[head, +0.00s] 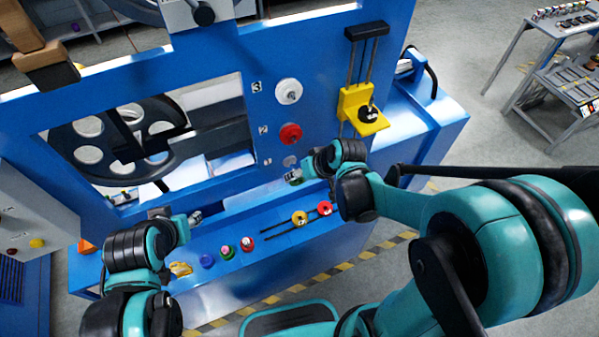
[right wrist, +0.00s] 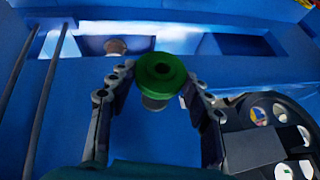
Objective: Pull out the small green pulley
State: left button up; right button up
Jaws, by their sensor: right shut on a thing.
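The small green pulley (right wrist: 162,70) sits between the fingertips of my right gripper (right wrist: 158,84) in the right wrist view. The gripper is shut on it, and a short grey cylinder shows just beneath the pulley. In the head view my right gripper (head: 293,177) is in front of the blue panel (head: 225,95), below the number labels. I cannot tell there whether the pulley touches the panel. My left gripper (head: 195,217) is over the blue ledge at lower left, apart from the pulley; its fingers are too small to read.
A white pulley (head: 288,91) is beside label 3 and a red pulley (head: 290,134) beside label 2. Several coloured knobs (head: 207,261) and two slotted sliders (head: 299,218) line the ledge. A yellow bracket (head: 359,108) on rods is at right. A large black wheel (head: 90,155) shows through the opening.

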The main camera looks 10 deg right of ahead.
jog(key=shift+s+d, duration=0.15)
jog(key=shift+s, duration=0.45)
jog(key=s, duration=0.4)
jog(key=shift+d+p, duration=0.3)
jog(key=shift+d, duration=0.05)
